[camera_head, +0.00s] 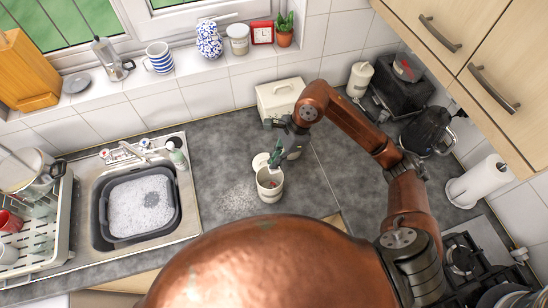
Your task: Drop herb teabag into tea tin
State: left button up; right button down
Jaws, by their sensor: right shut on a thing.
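The tea tin (270,190) is a small cream, round, open tin standing upright on the grey worktop, right of the sink. A pale round lid (260,162) shows just behind its rim. My left gripper is out of view.
A sink with a grey basin of suds (140,207) and a dish rack (35,235) are at left. A cream box (278,100) stands behind the tin. A kettle (430,130) and paper roll (478,182) are at right. White grains lie left of the tin.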

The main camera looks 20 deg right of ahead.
jog(key=c, duration=2)
grip_release()
jog(key=shift+c, duration=0.2)
jog(key=shift+r, duration=0.1)
jog(key=v, duration=1.1)
jog(key=shift+d+r, duration=0.25)
jog(key=shift+r, duration=0.1)
